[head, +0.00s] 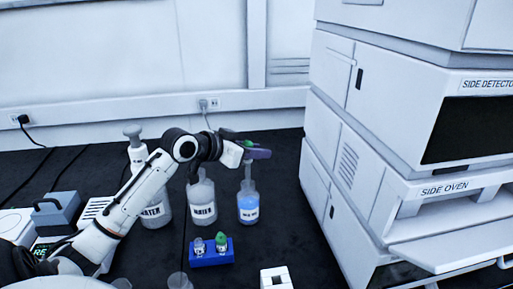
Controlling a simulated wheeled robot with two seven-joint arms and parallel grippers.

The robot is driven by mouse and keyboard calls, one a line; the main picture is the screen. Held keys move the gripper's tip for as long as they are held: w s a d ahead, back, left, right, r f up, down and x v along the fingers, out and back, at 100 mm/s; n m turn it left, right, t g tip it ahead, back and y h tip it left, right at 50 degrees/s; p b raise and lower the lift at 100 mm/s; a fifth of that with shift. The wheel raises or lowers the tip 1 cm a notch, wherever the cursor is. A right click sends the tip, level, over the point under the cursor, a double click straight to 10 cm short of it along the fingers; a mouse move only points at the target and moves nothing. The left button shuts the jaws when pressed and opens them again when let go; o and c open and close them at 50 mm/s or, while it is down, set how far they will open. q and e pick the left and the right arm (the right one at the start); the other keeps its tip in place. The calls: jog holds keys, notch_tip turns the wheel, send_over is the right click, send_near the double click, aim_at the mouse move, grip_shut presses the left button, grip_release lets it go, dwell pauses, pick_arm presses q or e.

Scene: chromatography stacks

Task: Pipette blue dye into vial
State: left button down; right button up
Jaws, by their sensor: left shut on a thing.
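My left gripper (243,150) is above the blue dye bottle (248,207), shut on a purple and green piece that looks like the pipette (260,153). A narrow pale stem runs from below this piece to the bottle's neck; I cannot tell whether it is the pipette's tip or part of the bottle. The bottle is upright, with blue liquid low in it. A blue rack (212,258) in front holds two small vials: a clear one (199,246) on the left and one with a green top (221,241) on the right. My right gripper is out of view.
Two bottles labelled water stand left of the dye, one (203,203) beside it, one (135,150) partly behind my arm. The chromatography stack (360,150) rises at right. A white block (275,278) and a clear vessel (180,281) are in front. Dark bench right of the rack is clear.

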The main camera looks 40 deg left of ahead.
pick_arm(q)
jog(key=shift+f+b, duration=1.4)
jog(key=shift+f, duration=1.95)
jog(key=c, duration=2)
grip_release()
